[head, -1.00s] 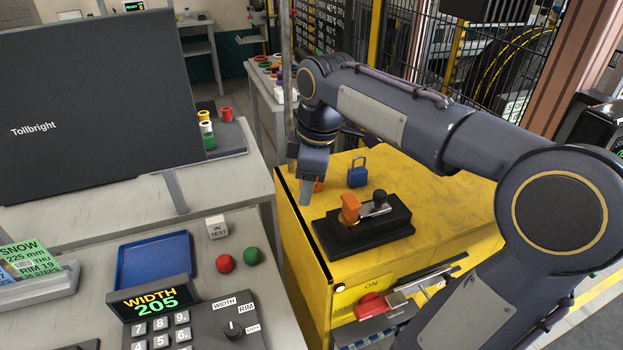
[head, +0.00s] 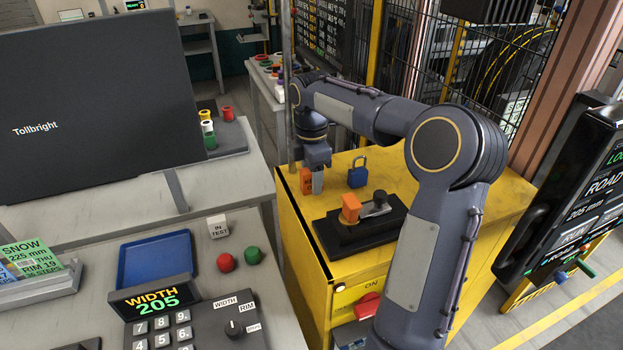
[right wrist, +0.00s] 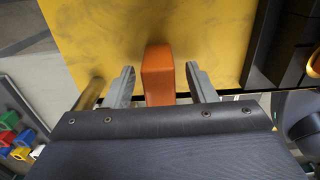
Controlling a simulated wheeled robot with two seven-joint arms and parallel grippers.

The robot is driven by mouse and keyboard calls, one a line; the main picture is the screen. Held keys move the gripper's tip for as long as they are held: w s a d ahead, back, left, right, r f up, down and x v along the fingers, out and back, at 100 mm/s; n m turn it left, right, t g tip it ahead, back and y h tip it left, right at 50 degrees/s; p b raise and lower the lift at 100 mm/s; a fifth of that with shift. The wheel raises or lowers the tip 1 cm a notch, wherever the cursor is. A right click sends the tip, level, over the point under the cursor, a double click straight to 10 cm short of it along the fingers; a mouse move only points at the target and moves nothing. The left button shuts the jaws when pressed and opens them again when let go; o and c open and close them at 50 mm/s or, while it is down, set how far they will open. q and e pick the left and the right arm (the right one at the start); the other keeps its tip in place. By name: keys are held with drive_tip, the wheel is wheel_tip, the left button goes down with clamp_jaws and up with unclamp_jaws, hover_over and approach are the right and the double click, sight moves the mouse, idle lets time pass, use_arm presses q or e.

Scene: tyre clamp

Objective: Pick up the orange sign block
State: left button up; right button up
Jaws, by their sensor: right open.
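The orange sign block (head: 306,181) stands upright near the back left edge of the yellow cabinet top, partly hidden by my right gripper (head: 317,182). In the right wrist view the orange block (right wrist: 158,75) lies between the two grey fingers of my right gripper (right wrist: 164,84). The fingers are open, one on each side, with a visible gap to the block on both sides. My left gripper is not in view.
The yellow cabinet (head: 460,205) carries a blue padlock (head: 358,172) right of the gripper.

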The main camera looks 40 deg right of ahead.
drive_tip(key=shift+f, duration=0.3)
drive_tip(key=c, duration=1.1)
drive_tip(key=shift+o, duration=0.2)
drive_tip(key=shift+r, duration=0.1)
